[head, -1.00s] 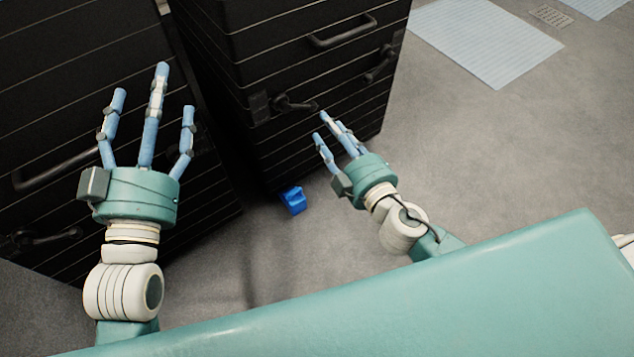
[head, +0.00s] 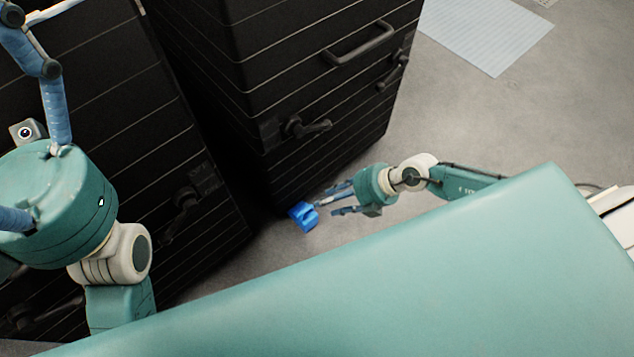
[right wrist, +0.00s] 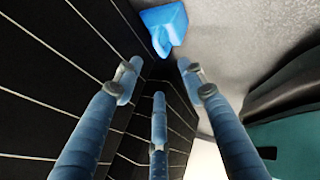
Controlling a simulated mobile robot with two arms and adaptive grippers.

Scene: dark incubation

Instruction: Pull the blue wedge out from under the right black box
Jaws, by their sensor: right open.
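The blue wedge (head: 303,216) lies on the floor at the lower front corner of the right black box (head: 290,90) in the head view. It also shows at the top of the right wrist view (right wrist: 165,27), just beyond the fingertips. My right gripper (head: 335,200) is low by the floor, open, with its fingertips pointing left at the wedge and close to it. Whether a finger touches the wedge I cannot tell. My left gripper (head: 45,120) is raised at the left, large and partly cut off, with its fingers spread and nothing seen between them.
A second black box (head: 100,110) stands at the left, with a narrow dark gap between the two. Handles and latches (head: 305,127) stick out from the boxes. Grey floor (head: 470,110) is free on the right, with a pale mat (head: 485,35) farther back.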

